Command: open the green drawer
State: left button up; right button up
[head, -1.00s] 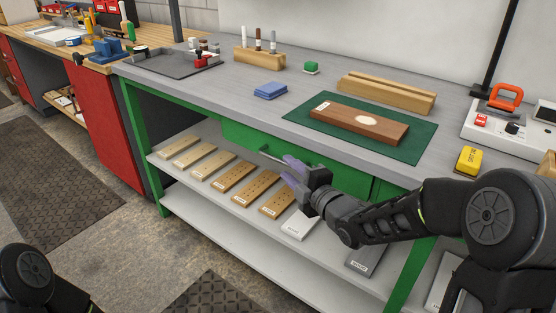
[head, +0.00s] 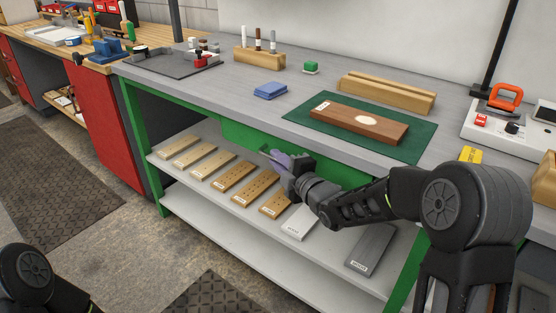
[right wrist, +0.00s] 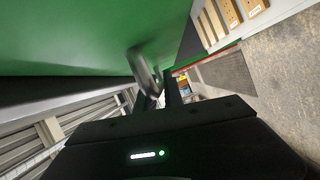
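The green drawer (head: 240,134) sits under the grey worktop and looks shut. Its grey bar handle shows in the right wrist view (right wrist: 146,72) against the green front; in the head view it is mostly hidden by my fingers. My right gripper (head: 275,161) is at the handle, with its purple-tinted fingertips close to the drawer front. In the right wrist view its two dark fingers (right wrist: 158,97) stand apart with a gap between them, and the handle's near end reaches the gap. Whether they touch it is unclear. My left gripper is outside the picture.
A shelf below the drawer holds several labelled boards (head: 235,177). On the worktop lie a green mat (head: 415,145) with a brown board (head: 350,118), a wooden block (head: 385,92) and a blue block (head: 270,90). A red cabinet (head: 105,125) stands left.

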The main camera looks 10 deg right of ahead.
grip_shut()
dwell(0.9)
